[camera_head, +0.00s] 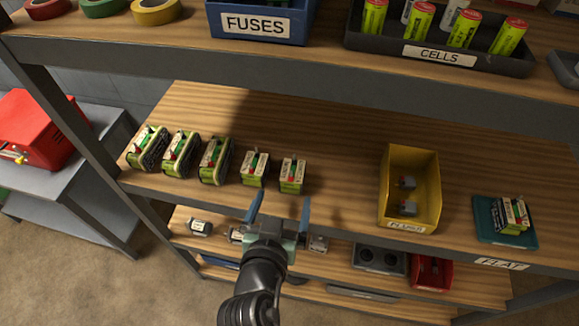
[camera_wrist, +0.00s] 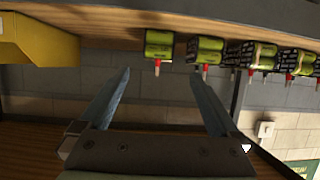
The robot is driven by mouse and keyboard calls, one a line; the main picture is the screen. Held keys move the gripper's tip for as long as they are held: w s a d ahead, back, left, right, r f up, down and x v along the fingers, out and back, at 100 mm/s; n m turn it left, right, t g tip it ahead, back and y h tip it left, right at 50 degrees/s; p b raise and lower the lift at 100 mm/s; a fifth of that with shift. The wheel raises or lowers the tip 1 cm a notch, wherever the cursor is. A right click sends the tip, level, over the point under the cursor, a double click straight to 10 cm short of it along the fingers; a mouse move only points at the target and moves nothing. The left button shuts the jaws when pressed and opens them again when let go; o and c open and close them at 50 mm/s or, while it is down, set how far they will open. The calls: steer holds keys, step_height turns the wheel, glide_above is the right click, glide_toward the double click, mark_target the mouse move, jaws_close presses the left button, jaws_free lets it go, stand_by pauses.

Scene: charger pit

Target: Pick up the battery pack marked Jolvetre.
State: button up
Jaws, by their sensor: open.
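Several green-and-cream battery packs stand in a row on the middle shelf; the rightmost pack (camera_head: 292,175), the one beside it (camera_head: 254,167) and three larger-looking packs to the left, such as this pack (camera_head: 215,160). Another pack (camera_head: 511,215) lies on a teal tray (camera_head: 486,227) at the right. Their markings are too small to read, so I cannot tell which says Jolvetre. My gripper (camera_head: 281,205) is open and empty in front of the shelf edge, just below the rightmost packs. In the upside-down wrist view, a pack (camera_wrist: 158,44) shows beyond the open fingers, apart from them.
A yellow bin (camera_head: 408,165) with grey parts stands right of the row; it also shows in the wrist view (camera_wrist: 40,40). The upper shelf (camera_head: 330,70) overhangs, with a blue FUSES bin (camera_head: 255,25) and a CELLS tray (camera_head: 440,55). Shelf between row and bin is clear.

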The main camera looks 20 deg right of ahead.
mark_target(290, 178)
steer(key=x, duration=0.5)
steer(key=shift+w+d, duration=0.15)
steer(key=shift+r+p+x, duration=0.15)
steer(key=shift+p+x, duration=0.25)
steer(key=shift+x, duration=1)
steer(key=shift+r+p+x, duration=0.15)
steer(key=shift+p+x, duration=0.2)
steer(key=shift+x, duration=1.05)
steer(key=shift+d, duration=0.1)
jaws_close()
steer(key=shift+r, duration=0.1)
